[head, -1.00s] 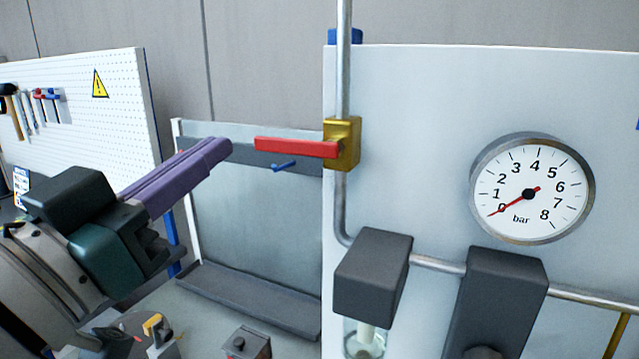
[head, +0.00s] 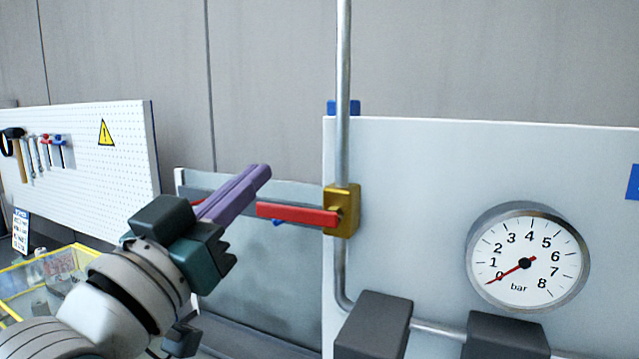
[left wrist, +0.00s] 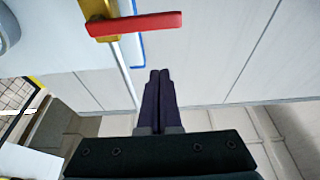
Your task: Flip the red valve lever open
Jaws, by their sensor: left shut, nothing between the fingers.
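The red valve lever (head: 297,214) lies level in the head view, reaching left from the brass valve body (head: 343,210) on the upright pipe. My left gripper (head: 263,171) is shut and empty, its purple fingers pointing up and right. Its tips are just above the lever's free left end in the picture; I cannot tell the depth between them. In the left wrist view the red lever (left wrist: 134,24) crosses above the shut fingertips (left wrist: 159,74), with a visible gap. Part of the brass valve body (left wrist: 97,10) shows there. My right gripper is not in view.
A pressure gauge (head: 527,258) on the pale panel (head: 430,170) has its needle near 0. Dark blocks (head: 373,325) sit along the lower pipe. A pegboard with tools (head: 85,170) stands at the left. The wall space above the lever is clear.

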